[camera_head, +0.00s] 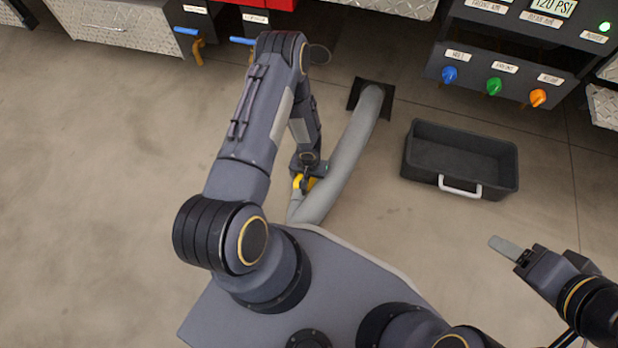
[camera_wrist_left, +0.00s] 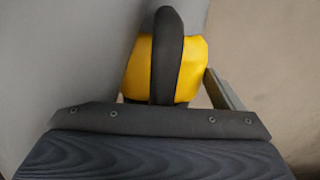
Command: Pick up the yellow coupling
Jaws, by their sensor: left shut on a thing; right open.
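The yellow coupling (camera_head: 310,183) is at the near part of the thick grey hose (camera_head: 352,150) in the head view, partly hidden by my left gripper (camera_head: 304,180). In the left wrist view the yellow coupling (camera_wrist_left: 190,68) is large, with a dark curved bar in front of it. My left gripper is shut on the coupling; a finger (camera_wrist_left: 222,90) shows at its right side. Whether the coupling touches the floor is hidden. My right gripper (camera_head: 505,248) is open and empty at the right, over bare floor.
The hose runs from a dark floor fitting (camera_head: 355,92). A black bin (camera_head: 410,178) with a white handle stands to its right. A panel with blue, green and orange knobs (camera_head: 493,86) is at the upper right. Cabinets line the top. The floor at left is clear.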

